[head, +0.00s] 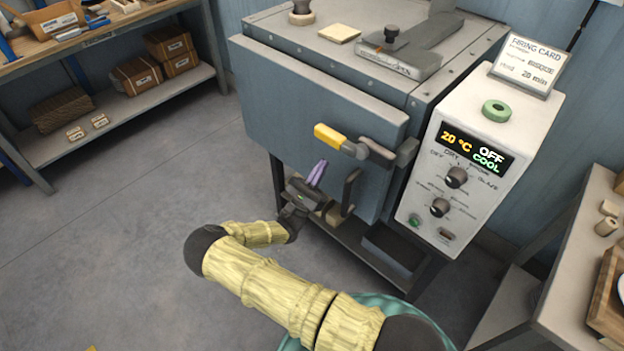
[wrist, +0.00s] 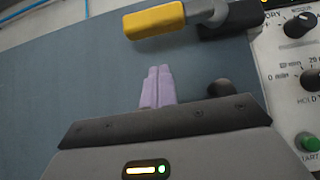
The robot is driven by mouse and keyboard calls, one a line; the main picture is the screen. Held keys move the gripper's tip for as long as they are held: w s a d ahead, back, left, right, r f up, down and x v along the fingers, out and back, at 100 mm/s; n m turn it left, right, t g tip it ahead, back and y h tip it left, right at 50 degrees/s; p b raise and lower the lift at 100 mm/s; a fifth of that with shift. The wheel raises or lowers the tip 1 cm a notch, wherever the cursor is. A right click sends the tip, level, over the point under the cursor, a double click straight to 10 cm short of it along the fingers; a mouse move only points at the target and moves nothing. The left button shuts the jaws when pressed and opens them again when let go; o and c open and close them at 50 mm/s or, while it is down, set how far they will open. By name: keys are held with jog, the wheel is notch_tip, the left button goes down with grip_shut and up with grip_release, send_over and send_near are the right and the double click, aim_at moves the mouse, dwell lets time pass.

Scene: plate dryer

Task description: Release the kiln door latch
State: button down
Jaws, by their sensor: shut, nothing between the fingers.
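The kiln door (head: 300,110) is a blue-grey panel on the front of the kiln, and it looks closed. The latch (head: 340,141) has a yellow grip on a grey metal arm and lies across the door's right edge, meeting a dark catch (head: 388,152). In the wrist view the yellow latch grip (wrist: 155,21) is at the top, beyond my fingertips. My gripper (head: 318,172) has purple fingers, shut and empty, below the latch and apart from it. The fingers (wrist: 158,84) show side by side in the wrist view. A dark door handle (head: 349,192) is just right of my gripper.
The control box (head: 470,150) right of the door reads 20 °C, OFF and COOL. A shelf (head: 130,105) with boxes stands at the left, and a workbench (head: 575,260) at the right. The floor (head: 130,230) left of my arm is clear.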

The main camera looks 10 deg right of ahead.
jog(key=r, duration=0.1)
jog(key=r+p, duration=0.1)
jog(key=r, duration=0.1)
jog(key=d+r, duration=0.1)
jog(key=r, duration=0.1)
jog(key=shift+w+r+p, duration=0.15)
jog(key=shift+w+p, duration=0.2)
jog(key=shift+p, duration=0.05)
jog(key=shift+a, duration=0.1)
